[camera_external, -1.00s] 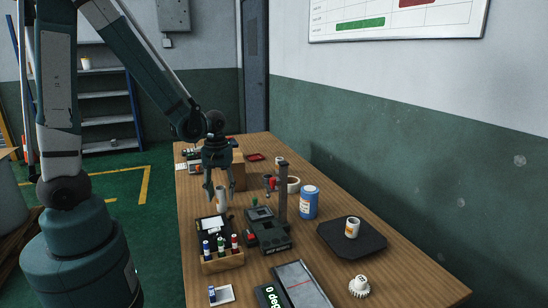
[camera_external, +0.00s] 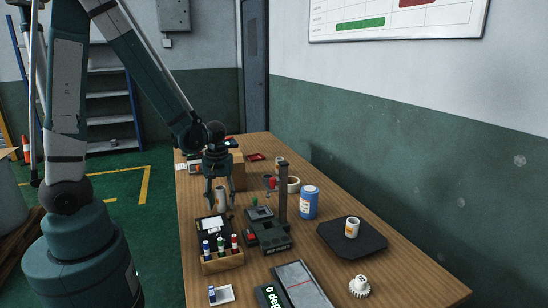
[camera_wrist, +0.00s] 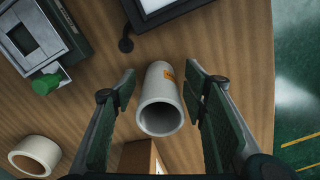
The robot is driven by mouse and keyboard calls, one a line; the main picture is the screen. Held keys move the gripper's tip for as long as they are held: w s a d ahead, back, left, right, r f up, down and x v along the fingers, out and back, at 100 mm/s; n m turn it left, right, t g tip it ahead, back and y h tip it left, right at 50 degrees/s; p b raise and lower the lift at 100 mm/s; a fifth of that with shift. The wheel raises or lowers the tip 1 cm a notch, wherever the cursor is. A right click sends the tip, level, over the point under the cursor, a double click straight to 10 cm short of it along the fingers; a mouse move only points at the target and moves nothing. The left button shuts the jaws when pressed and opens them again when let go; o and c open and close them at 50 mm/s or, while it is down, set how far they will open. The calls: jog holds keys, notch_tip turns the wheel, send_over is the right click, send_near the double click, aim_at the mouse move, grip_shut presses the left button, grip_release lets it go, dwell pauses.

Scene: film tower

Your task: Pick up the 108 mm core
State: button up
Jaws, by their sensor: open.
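A pale grey tube-shaped core (camera_wrist: 157,88) with an orange label stands on the wooden table, its open end toward the wrist camera. I cannot read a size on the label. It also shows in the external view (camera_external: 221,194), at the left side of the table. My gripper (camera_wrist: 160,104) is open, with one finger on each side of this core. Gaps show between the core and both fingers in the wrist view. In the external view my gripper (camera_external: 219,203) points down around the core, and the fingers partly hide it.
A dark device with a post (camera_external: 283,200) stands right of the core. A wooden rack of small bottles (camera_external: 222,261) and a dark tray are in front. A cardboard box (camera_external: 238,172) is behind. A blue container (camera_external: 309,202) and a labelled cup-like piece (camera_external: 352,228) are farther right.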

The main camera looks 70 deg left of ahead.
jog(key=shift+c, duration=0.3)
jog(key=c, duration=1)
jog(key=shift+o, duration=0.2)
jog(key=shift+r, duration=0.15)
notch_tip(320, 180, up, 10)
jog(key=p, duration=0.3)
